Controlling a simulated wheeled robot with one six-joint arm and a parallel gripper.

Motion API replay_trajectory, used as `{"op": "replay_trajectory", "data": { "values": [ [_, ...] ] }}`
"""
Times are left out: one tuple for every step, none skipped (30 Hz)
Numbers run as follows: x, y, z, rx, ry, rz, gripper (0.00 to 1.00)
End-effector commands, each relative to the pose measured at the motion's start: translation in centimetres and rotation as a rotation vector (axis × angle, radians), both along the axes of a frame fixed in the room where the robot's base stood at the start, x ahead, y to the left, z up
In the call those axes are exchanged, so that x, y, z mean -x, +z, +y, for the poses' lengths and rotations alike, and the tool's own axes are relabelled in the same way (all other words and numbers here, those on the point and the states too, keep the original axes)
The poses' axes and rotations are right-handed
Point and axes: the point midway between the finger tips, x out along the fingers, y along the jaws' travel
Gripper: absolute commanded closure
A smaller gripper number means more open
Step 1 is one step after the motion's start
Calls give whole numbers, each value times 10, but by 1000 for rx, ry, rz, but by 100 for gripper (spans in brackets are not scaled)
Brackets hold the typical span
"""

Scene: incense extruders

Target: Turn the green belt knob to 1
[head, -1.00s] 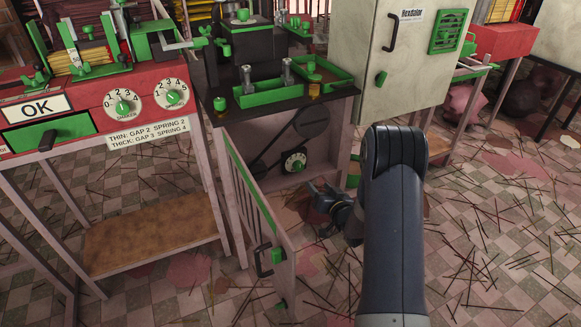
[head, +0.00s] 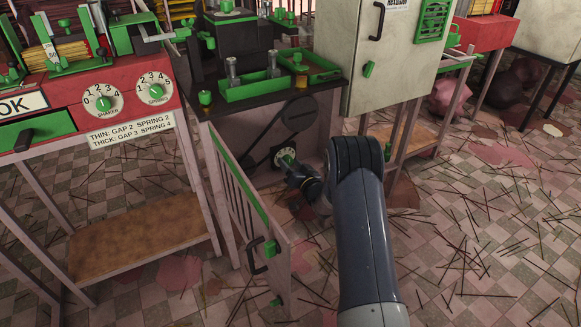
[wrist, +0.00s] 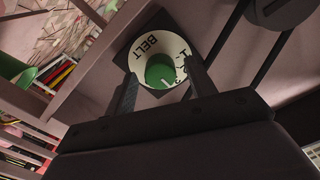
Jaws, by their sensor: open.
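The green belt knob (wrist: 160,71) sits in a white round dial marked BELT in the wrist view. Part of the dial's scale is hidden behind a finger, and I cannot read the setting. My gripper (wrist: 160,88) is open, with one finger on each side of the knob. I cannot tell whether the fingers touch it. In the head view the dial (head: 285,157) is partly covered by my gripper (head: 292,166), inside the open cabinet under the dark-topped bench.
The slatted cabinet door (head: 243,205) stands open left of my arm. A dark belt and pulleys (head: 298,117) lie beside the dial. A red machine with two dials (head: 128,95) stands at left, a pale cabinet (head: 388,60) at right. Thin sticks litter the floor.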

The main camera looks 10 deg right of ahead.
Motion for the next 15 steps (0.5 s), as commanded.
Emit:
{"op": "replay_trajectory", "data": {
  "values": [
    [-3,0,1,0,0,-1,47],
    [-4,0,1,0,0,-1,47],
    [-4,0,2,0,0,-1,47],
    [-5,0,2,0,0,0,47],
    [-5,0,2,0,0,0,47],
    [-5,0,2,0,0,0,47],
    [-5,0,2,0,0,0,47],
    [-5,0,2,0,0,0,47],
    [-5,0,2,0,0,0,47],
    [-5,0,2,0,0,0,47],
    [-5,0,2,0,0,0,48],
    [-5,0,2,0,0,0,52],
    [-5,0,2,0,0,0,54],
    [-5,0,2,0,0,0,56],
    [-5,0,2,0,0,0,60]
  ]
}}
